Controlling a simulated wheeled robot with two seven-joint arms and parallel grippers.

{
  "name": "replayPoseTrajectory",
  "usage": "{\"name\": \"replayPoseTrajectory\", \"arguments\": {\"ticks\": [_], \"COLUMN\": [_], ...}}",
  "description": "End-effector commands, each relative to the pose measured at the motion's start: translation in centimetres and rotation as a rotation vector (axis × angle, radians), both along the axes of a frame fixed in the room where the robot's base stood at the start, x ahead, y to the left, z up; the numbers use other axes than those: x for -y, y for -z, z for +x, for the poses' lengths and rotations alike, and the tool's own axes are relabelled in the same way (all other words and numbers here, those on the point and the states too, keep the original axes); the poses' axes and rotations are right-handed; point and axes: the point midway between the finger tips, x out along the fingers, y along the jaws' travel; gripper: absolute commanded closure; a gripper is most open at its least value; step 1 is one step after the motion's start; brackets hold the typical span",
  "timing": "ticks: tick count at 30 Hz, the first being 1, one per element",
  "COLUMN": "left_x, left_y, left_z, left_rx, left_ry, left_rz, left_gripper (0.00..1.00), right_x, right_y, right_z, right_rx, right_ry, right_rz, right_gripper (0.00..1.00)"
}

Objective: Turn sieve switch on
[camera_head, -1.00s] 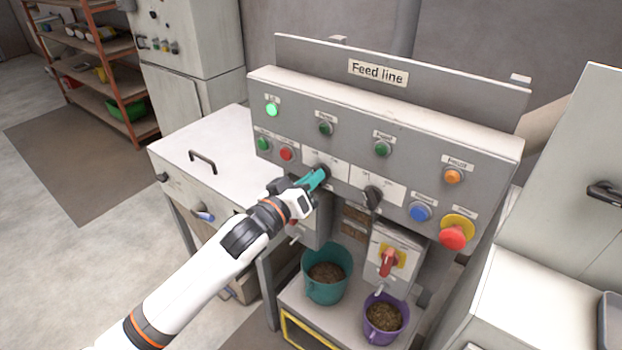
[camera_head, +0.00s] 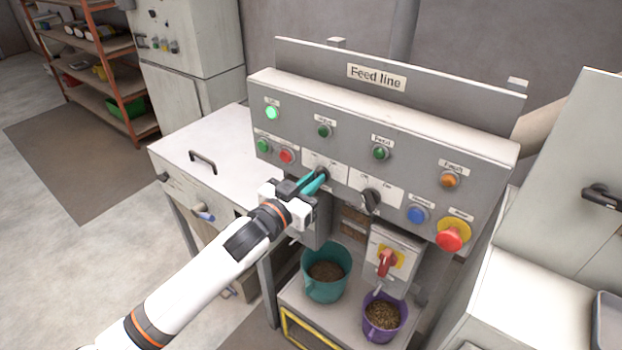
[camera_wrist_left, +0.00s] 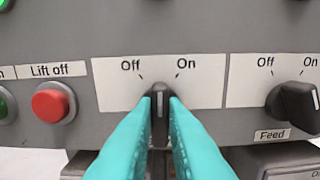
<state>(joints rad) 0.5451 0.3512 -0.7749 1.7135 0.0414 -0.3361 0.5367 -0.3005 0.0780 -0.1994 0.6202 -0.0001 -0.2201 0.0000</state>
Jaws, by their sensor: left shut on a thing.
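The Feed line panel (camera_head: 300,115) carries two black rotary switches on white Off/On plates. My left gripper (camera_head: 322,177) is shut on the left switch, its teal fingers on both sides of the knob. In the left wrist view this switch knob (camera_wrist_left: 160,98) stands about upright between the Off and On marks, held between the fingertips (camera_wrist_left: 160,108). The fingers hide any name label below it, so I cannot read whether it says sieve. The other switch (camera_head: 370,200), labelled Feed in the wrist view (camera_wrist_left: 293,103), is free to the right. My right gripper is not in view.
A green lamp (camera_head: 272,113) glows at the panel's upper left. A red Lift off button (camera_wrist_left: 52,104) sits left of the held switch. A blue button (camera_head: 418,214) and red mushroom button (camera_head: 450,239) are at right. Teal (camera_head: 325,285) and purple buckets (camera_head: 382,322) stand below.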

Motion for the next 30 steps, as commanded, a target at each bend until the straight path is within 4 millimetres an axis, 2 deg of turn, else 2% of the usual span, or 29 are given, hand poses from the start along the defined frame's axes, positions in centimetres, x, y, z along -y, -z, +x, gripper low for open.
{"name": "replayPoseTrajectory", "arguments": {"ticks": [15, 30], "left_x": [0.13, 0.16], "left_y": [-0.03, 0.03], "left_z": [-0.08, -0.1], "left_rx": [0.233, 0.299], "left_ry": [0.0, 0.0], "left_rz": [0.32, 0.41], "left_gripper": [1.0, 1.0], "right_x": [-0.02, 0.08], "right_y": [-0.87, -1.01], "right_z": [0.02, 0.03], "right_rx": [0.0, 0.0], "right_ry": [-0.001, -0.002], "right_rz": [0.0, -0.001], "right_gripper": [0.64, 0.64]}}
